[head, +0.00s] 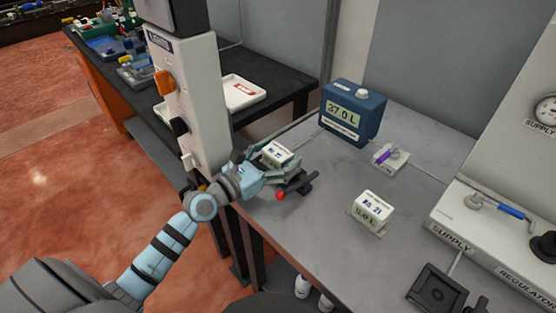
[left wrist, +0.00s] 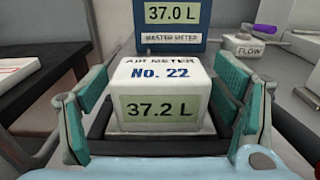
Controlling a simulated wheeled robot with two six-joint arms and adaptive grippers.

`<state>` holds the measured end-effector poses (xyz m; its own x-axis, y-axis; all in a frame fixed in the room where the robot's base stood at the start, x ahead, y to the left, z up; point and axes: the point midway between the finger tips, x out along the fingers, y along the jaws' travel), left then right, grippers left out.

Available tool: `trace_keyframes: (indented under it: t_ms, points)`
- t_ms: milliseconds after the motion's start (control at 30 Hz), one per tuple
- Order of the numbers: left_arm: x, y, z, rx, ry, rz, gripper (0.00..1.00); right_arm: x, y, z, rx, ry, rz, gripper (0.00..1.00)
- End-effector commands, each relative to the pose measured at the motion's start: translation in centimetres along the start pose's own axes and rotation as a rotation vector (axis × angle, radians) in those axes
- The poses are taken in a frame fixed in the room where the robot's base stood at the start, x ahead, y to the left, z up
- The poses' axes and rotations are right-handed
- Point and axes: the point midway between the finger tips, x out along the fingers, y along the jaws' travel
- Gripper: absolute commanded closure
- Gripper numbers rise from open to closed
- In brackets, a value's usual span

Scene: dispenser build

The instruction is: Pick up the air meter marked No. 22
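The air meter marked No. 22 (left wrist: 162,90) is a white box with a display reading 37.2 L. It sits upright on a dark base (left wrist: 98,140). In the head view the same meter (head: 276,154) is partly covered by my left gripper (head: 279,163). In the left wrist view my left gripper (left wrist: 165,68) has one teal-padded finger on each side of the meter. Gaps show between the pads and the meter's sides, so it looks open around it. My right gripper is not in view.
A blue master meter (head: 352,112) reading 37.0 L stands just behind. Another white meter, No. 21 (head: 373,212), stands to the right, near a flow valve block (head: 390,158). A regulator panel (head: 495,235) fills the right.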

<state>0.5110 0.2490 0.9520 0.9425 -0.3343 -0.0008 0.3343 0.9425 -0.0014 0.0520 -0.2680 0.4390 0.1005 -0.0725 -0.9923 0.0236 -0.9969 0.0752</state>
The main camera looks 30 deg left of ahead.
Motion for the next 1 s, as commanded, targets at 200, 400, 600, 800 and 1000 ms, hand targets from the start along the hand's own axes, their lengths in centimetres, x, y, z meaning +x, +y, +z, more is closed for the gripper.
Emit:
trace_keyframes:
  t_ms: [200, 400, 600, 800, 1000]
  points:
    - [0.0, 0.0, 0.0, 0.001, 0.000, 0.000, 0.52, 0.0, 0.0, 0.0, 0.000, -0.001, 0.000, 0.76]
    - [0.0, 0.0, 0.1, 0.001, -0.001, 0.000, 0.84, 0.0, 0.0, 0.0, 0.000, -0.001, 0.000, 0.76]
    - [-0.1, 0.0, 0.1, 0.001, -0.001, 0.000, 0.88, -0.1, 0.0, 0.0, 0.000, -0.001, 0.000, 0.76]
    - [-0.1, 0.0, 2.0, 0.004, -0.002, 0.000, 0.88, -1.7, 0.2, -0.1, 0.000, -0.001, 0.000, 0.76]
    - [0.0, 0.0, 8.3, 0.005, -0.003, -0.001, 0.88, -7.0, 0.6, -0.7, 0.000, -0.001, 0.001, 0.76]
